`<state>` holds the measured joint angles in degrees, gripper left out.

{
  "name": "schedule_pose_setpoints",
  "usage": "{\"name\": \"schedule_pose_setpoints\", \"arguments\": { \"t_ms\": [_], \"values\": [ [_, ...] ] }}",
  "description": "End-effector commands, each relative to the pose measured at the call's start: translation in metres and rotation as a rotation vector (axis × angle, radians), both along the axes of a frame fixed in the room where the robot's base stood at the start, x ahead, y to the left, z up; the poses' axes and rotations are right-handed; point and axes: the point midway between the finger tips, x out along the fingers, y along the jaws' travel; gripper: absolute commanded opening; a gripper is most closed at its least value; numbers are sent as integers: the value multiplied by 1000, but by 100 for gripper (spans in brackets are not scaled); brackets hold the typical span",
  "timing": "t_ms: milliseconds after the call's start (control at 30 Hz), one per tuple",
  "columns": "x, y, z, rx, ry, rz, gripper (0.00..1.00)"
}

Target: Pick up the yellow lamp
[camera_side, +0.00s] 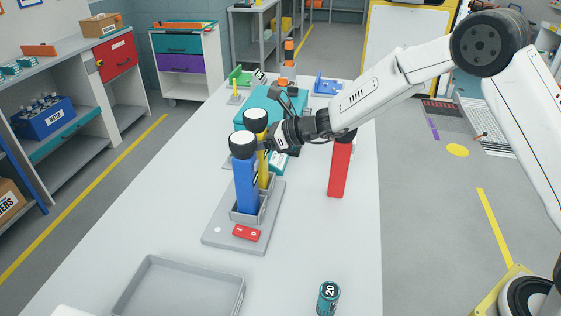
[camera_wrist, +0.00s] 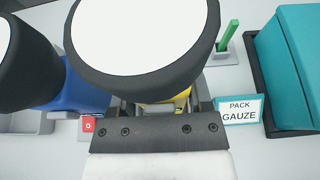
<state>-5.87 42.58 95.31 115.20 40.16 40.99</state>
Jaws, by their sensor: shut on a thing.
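The yellow lamp (camera_side: 263,169) stands upright in the grey holder (camera_side: 218,232), behind the blue lamp, with a round black-rimmed white head. My gripper (camera_side: 268,145) reaches it from the right and is shut on its body just below the head. In the wrist view the lamp's white head (camera_wrist: 140,35) fills the upper middle, and a bit of its yellow body (camera_wrist: 168,102) shows between the fingers of my gripper (camera_wrist: 160,108). The lamp's lower part is hidden behind the holder and the blue lamp.
The blue lamp (camera_side: 246,190) stands close in front in the same holder, by a red switch (camera_side: 246,232). A red lamp (camera_side: 340,168) stands to the right, below my arm. A teal case (camera_side: 262,104) lies behind. A grey tray (camera_side: 150,310) and teal can (camera_side: 328,298) are in front.

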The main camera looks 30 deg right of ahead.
Motion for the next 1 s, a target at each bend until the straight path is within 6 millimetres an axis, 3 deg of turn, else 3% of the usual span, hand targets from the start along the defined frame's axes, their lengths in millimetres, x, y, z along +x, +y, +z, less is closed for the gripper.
{"name": "schedule_pose_setpoints", "arguments": {
  "t_ms": [233, 367, 767, 1000],
  "values": [
    [1, 0, 29, 2, -7, -1, 0],
    [-10, -3, 39, 2, -4, -1, 0],
    [-49, -12, 87, 2, -5, -1, 0],
    [-83, -20, 102, 2, -3, -2, 0]
  ]
}}
